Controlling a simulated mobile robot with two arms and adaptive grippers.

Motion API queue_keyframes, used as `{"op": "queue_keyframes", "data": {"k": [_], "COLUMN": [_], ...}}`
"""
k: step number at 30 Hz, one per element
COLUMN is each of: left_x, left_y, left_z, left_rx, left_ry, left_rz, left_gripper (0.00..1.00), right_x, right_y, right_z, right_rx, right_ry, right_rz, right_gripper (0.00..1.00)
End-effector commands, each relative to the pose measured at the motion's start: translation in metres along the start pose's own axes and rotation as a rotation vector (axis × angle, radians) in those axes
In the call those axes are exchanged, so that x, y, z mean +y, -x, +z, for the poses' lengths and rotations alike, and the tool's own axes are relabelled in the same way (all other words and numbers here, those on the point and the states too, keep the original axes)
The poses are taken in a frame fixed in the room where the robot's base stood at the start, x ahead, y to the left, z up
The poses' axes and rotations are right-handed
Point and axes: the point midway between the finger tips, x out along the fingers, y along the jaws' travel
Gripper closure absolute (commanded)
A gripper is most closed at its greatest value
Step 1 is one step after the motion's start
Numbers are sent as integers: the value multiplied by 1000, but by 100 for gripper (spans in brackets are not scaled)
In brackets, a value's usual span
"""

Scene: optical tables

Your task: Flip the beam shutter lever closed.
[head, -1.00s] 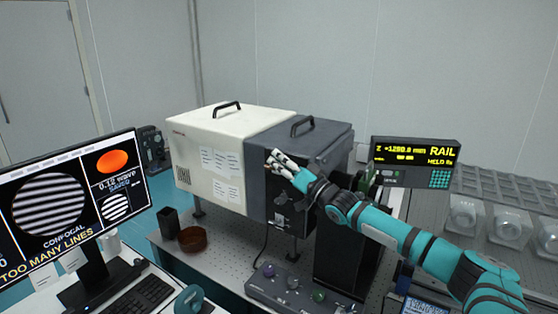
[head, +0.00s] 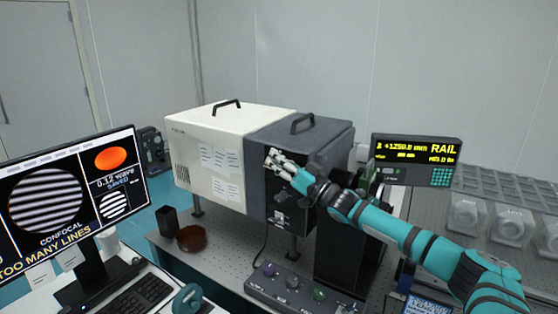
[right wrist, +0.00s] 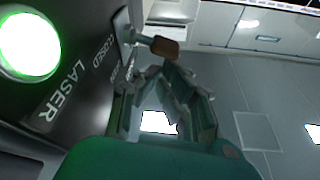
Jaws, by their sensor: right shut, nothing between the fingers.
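The shutter lever (right wrist: 165,46), with a brown tip on a metal stem, sticks out from the dark laser panel (right wrist: 70,85) in the right wrist view. The stem's base is beside the "CLOSED" lettering; a smaller label by it is too blurred to read. In the head view the lever is hidden or too small to make out at the dark grey housing (head: 325,138). My right gripper (head: 270,159) is at the housing's front face, shut and empty. In the right wrist view its fingers (right wrist: 165,78) are just below the lever tip; contact cannot be told. My left gripper is out of view.
A green light (right wrist: 28,45) glows on the panel. A cream box (head: 215,150) adjoins the housing. A knob box (head: 290,285) sits below, with a brown bowl (head: 192,238) and monitor (head: 70,200) to the left. A rail display (head: 415,150) stands to the right.

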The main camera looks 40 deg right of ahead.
Motion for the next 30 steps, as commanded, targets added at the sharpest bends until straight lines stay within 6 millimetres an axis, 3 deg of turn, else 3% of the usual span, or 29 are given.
{"op": "queue_keyframes", "data": {"k": [9, 20, 25, 30], "left_x": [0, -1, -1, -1], "left_y": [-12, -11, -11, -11], "left_z": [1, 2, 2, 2], "left_rx": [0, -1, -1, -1], "left_ry": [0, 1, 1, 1], "left_rz": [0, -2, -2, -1], "left_gripper": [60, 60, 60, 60], "right_x": [-6, -8, -11, -20], "right_y": [4, 5, 0, -10], "right_z": [12, 13, 0, -30], "right_rx": [-1, 0, 2, 3], "right_ry": [264, 255, 257, 259], "right_rz": [-91, -89, -90, -92], "right_gripper": [100, 100, 100, 100]}}
